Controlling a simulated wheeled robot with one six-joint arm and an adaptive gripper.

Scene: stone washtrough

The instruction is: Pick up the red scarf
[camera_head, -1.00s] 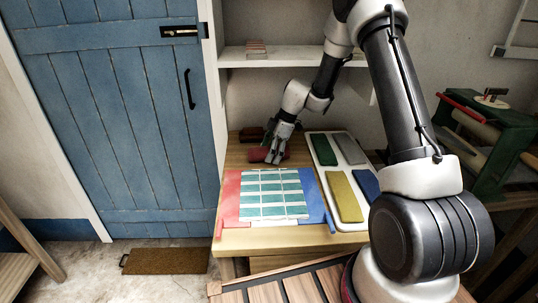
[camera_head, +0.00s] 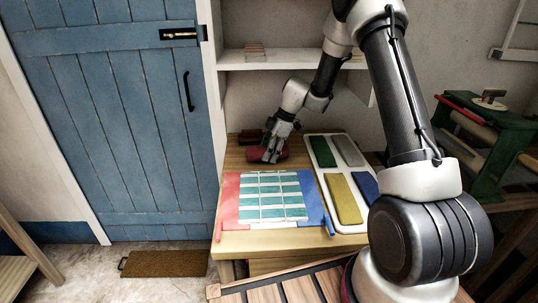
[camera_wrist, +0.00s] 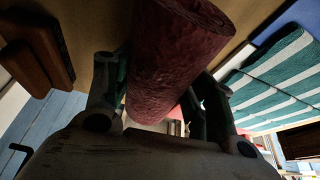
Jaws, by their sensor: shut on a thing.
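The red scarf (camera_wrist: 180,50) is a dark red roll. In the wrist view it lies between the two fingers of my gripper (camera_wrist: 160,100), which is shut on it. In the head view my gripper (camera_head: 271,157) points down at the back of the wooden table, with the scarf (camera_head: 255,155) showing at its sides. The fingers hide its middle. I cannot tell whether the scarf touches the table.
A striped green-and-white cloth (camera_head: 271,196) lies on the wooden table (camera_head: 236,240) in front. A white tray (camera_head: 325,166) with coloured folded pieces is to the right. Dark brown blocks (camera_wrist: 40,45) are close by. A shelf (camera_head: 275,63) hangs behind.

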